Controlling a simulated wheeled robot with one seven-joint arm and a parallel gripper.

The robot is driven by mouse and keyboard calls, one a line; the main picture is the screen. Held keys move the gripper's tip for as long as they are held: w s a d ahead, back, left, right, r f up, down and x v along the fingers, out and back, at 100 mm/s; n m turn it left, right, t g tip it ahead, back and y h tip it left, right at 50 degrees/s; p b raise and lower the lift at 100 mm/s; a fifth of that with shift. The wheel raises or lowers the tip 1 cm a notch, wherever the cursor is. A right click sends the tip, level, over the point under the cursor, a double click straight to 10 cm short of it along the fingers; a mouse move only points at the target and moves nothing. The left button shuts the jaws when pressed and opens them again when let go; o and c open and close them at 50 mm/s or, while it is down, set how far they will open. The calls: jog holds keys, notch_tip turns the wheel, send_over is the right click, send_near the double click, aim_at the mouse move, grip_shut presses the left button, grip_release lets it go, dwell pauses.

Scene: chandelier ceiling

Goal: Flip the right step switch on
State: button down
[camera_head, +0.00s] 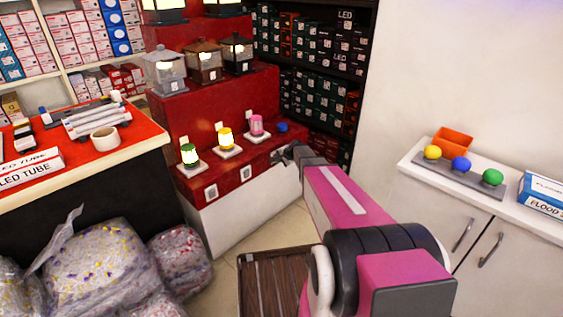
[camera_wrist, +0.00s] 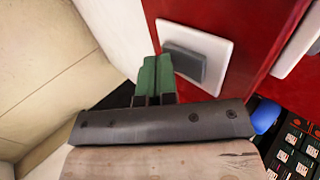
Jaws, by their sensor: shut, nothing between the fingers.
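The red stepped display stand (camera_head: 232,95) has switches on the front of its lowest step. The left switch (camera_head: 211,192) and the middle switch (camera_head: 245,172) show in the head view. The right switch is hidden there behind my gripper (camera_head: 281,157). In the wrist view, a white switch plate with a grey rocker (camera_wrist: 184,64) is close in front of my gripper (camera_wrist: 156,70). My gripper is shut and empty. Its green fingertips are at the rocker's left edge in that view; I cannot tell whether they touch it.
Stuffed plastic bags (camera_head: 110,262) lie at left. A white cabinet (camera_head: 430,205) stands at right.

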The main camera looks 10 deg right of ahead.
jog(key=shift+w+a, duration=0.1)
jog(key=shift+w, duration=0.05)
jog(key=shift+r, duration=0.1)
dwell(0.4)
jog(key=shift+r, duration=0.7)
jog(key=s+d+f+v, duration=0.1)
jog(key=v, duration=1.2)
jog(key=shift+s+f, duration=0.3)
jog(key=shift+f, duration=0.1)
